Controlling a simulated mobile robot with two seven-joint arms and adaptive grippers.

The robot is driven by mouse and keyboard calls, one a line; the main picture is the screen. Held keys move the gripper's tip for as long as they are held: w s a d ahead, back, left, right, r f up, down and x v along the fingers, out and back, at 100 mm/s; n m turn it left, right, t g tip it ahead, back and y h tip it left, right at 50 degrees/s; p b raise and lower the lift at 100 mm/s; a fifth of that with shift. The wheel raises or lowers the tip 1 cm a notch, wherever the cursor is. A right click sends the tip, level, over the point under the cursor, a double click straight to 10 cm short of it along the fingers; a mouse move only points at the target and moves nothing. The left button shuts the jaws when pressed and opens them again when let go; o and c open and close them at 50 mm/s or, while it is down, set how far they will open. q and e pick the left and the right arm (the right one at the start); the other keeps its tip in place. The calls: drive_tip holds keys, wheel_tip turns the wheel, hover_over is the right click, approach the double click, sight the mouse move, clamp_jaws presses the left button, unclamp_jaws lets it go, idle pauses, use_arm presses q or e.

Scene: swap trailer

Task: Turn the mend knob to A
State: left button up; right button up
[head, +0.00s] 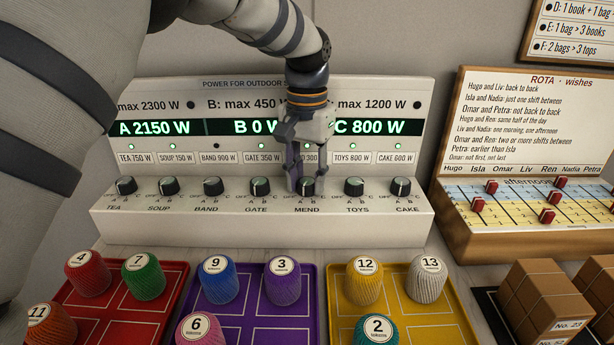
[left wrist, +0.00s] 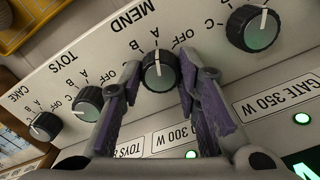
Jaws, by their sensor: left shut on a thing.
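The mend knob (head: 308,187) is a dark round knob with a white pointer line, on the sloped front of the white power panel (head: 260,222). In the left wrist view the mend knob (left wrist: 158,72) shows between my fingers, and its pointer is at about the A mark. My left gripper (head: 305,183) reaches down from above and is shut on the knob, one finger on each side. It also shows in the left wrist view (left wrist: 157,84). The displays read A 2150 W, B 0 W and C 800 W. My right gripper is out of view.
The gate knob (head: 260,187) and toys knob (head: 354,187) stand close on either side. Red, purple and yellow trays (head: 315,325) with numbered spools lie in front. The rota board (head: 530,245) stands at the right, with brown boxes (head: 545,290) before it.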

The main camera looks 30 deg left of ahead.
sight(307, 181)
use_arm(q)
drive_tip(key=o, duration=1.2)
wheel_tip(307, 181, up, 12)
